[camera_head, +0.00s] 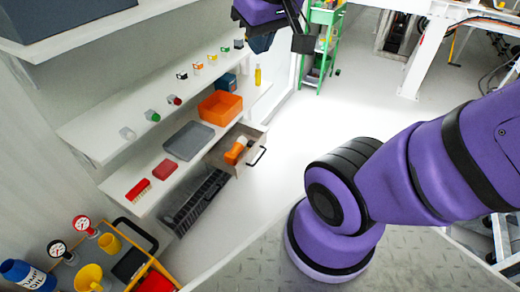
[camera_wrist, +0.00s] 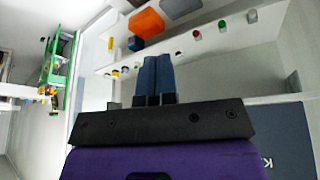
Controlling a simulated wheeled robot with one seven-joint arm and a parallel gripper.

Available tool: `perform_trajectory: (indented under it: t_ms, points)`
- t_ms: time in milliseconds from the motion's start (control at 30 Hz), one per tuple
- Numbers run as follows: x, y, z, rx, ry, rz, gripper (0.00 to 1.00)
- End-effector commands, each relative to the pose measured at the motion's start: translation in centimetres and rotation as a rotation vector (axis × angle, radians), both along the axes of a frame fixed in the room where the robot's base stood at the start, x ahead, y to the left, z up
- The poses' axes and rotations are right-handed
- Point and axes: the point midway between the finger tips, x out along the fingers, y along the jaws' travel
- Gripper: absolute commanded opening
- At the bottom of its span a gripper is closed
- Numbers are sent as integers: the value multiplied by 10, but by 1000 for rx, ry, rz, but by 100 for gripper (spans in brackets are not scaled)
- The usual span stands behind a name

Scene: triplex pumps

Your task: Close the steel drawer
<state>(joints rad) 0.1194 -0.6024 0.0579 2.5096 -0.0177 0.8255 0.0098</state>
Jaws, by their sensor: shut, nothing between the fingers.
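The steel drawer (camera_head: 220,158) stands pulled out from under the lower white shelf in the head view. Its dark bar handle (camera_head: 258,156) faces the open floor to the right. An orange object (camera_head: 235,150) lies inside it. My gripper (camera_head: 262,43) is at the top of the head view, high above and well apart from the drawer. In the wrist view its two blue fingers (camera_wrist: 152,60) are together with nothing between them. The drawer cannot be made out in the wrist view.
An orange bin (camera_head: 220,106), a grey tray (camera_head: 188,140) and red items sit on the lower shelf. Several coloured knobs line the shelf above. A yellow cart (camera_head: 120,250) stands lower left, a green rack (camera_head: 320,45) at the back. The floor right of the drawer is clear.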

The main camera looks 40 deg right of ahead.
Motion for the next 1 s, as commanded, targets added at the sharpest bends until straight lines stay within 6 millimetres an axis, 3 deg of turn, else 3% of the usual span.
perform_trajectory:
  t_ms: [200,500,700,1000]
  points:
    - [49,-31,-35,-27,77,-79,0]
    - [99,-81,-98,-11,162,-161,0]
    - [121,-116,-149,34,207,-211,0]
    - [136,-166,-232,147,245,-288,0]
